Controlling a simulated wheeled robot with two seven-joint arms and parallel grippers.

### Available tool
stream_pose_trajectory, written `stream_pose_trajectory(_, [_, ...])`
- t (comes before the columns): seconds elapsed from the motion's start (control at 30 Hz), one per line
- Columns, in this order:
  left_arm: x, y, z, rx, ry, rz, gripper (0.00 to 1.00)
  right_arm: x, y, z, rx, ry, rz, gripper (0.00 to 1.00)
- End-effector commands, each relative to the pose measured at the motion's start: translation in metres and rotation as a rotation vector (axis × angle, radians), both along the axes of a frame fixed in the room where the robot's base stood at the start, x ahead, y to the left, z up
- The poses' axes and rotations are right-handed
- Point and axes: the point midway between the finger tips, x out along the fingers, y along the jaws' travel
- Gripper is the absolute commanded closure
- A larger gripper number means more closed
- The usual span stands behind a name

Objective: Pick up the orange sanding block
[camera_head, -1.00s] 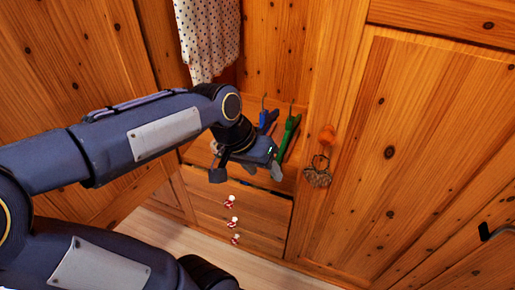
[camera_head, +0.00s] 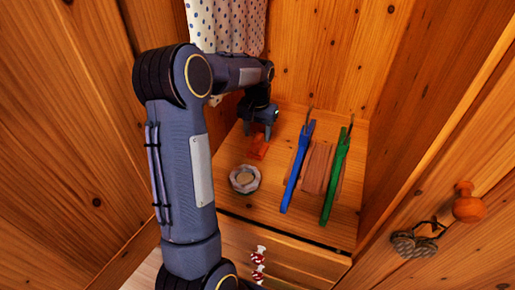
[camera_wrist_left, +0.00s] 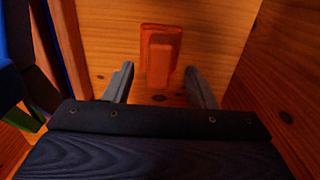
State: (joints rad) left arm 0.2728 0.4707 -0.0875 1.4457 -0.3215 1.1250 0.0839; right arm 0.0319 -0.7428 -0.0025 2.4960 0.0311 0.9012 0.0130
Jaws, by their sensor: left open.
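The orange sanding block (camera_head: 258,149) lies on the wooden cabinet top (camera_head: 232,215), towards its left back. In the left wrist view the orange block (camera_wrist_left: 161,50) shows as a wider base with a narrower raised part. My left gripper (camera_head: 258,131) is open and points down at the block's far end. In the left wrist view the two fingertips of my left gripper (camera_wrist_left: 159,74) stand on either side of the block, with a gap on each side. I cannot tell the exact height of the fingers over the top. My right gripper is not in view.
A grey ring-shaped roll (camera_head: 244,179) lies in front of the block. To the right are a blue tool (camera_head: 297,168), flat wooden pieces (camera_head: 317,168) and a green tool (camera_head: 335,176). A spotted curtain (camera_head: 226,28) hangs behind my arm. Wooden walls close in both sides.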

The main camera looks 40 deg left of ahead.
Motion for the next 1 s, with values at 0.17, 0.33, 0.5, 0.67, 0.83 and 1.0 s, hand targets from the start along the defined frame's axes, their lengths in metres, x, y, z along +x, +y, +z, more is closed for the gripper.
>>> stream_pose_trajectory(0.17, [-0.001,0.0,-0.025,-0.001,0.002,0.0,0.49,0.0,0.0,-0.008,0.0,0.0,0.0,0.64])
stream_pose_trajectory(0.33, [-0.001,0.0,-0.028,0.0,-0.001,0.0,0.49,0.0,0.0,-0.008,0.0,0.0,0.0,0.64])
stream_pose_trajectory(0.5, [-0.001,0.0,-0.028,0.0,-0.001,0.0,0.56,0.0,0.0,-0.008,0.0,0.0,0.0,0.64])
stream_pose_trajectory(0.67, [-0.001,0.0,-0.028,0.0,-0.001,0.0,0.77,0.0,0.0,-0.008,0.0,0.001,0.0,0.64])
stream_pose_trajectory(0.83, [-0.001,0.0,-0.027,0.0,-0.001,0.0,0.97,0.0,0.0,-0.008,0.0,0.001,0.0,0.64])
stream_pose_trajectory(1.0, [-0.001,0.0,-0.027,0.0,-0.001,0.0,0.98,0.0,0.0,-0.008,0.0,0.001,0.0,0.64])
